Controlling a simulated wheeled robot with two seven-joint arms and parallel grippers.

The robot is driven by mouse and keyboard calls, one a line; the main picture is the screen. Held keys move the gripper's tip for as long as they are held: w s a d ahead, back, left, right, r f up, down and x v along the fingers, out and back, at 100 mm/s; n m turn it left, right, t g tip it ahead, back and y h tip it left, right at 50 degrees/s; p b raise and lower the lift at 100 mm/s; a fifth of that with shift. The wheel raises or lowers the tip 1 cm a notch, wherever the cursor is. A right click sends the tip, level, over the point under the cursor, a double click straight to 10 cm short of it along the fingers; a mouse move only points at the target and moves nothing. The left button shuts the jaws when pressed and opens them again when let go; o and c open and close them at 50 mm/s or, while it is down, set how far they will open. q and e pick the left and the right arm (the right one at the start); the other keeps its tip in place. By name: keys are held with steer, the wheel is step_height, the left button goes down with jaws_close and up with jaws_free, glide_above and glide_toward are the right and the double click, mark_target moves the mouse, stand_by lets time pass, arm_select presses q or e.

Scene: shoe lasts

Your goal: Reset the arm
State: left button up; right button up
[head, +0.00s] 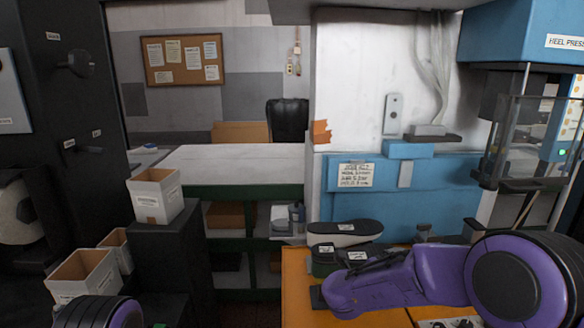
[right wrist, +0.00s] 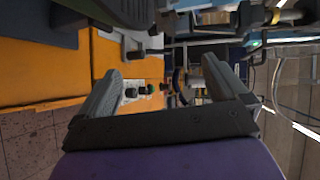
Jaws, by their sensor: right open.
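My right arm (head: 410,280) is purple with a black joint. It reaches from the lower right of the head view across the orange worktop (head: 298,275). In the right wrist view my right gripper (right wrist: 162,66) is open, its two grey fingers wide apart with nothing between them. Beyond the fingers are the orange worktop's edge and small dark knobs (right wrist: 134,90) on a light panel. Only a purple and black part of my left arm (head: 100,312) shows at the bottom left of the head view. My left gripper is out of view.
A blue heel press (head: 525,35) stands at the right. White boxes (head: 156,195) (head: 82,275) stand at the left. A pale bench top (head: 235,163) behind is mostly bare.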

steer(key=s+d+f+n+t+y+b, duration=0.1)
steer(key=s+f+n+y, duration=0.15)
steer(key=f+n, duration=0.45)
steer(key=s+f+n+t+y+b, duration=0.1)
steer(key=s+f+n, duration=0.3)
steer(key=f, duration=0.5)
steer(key=s+d+f+n+g+y+b, duration=0.1)
steer(key=s+f+n+g, duration=0.1)
steer(key=s+f, duration=0.5)
steer(key=s+d+f+n+g+y+b, duration=0.2)
steer(key=s+f+n, duration=0.3)
steer(key=s, duration=1.1)
steer(key=s+d+f+n+g+y+b, duration=0.1)
steer(key=s+f+n+g, duration=0.3)
steer(key=s+f, duration=0.7)
steer(key=shift+s+d+y+b, duration=0.25)
steer(key=shift+s+y+b, duration=0.15)
steer(key=shift+b, duration=0.35)
steer(key=shift+s, duration=0.1)
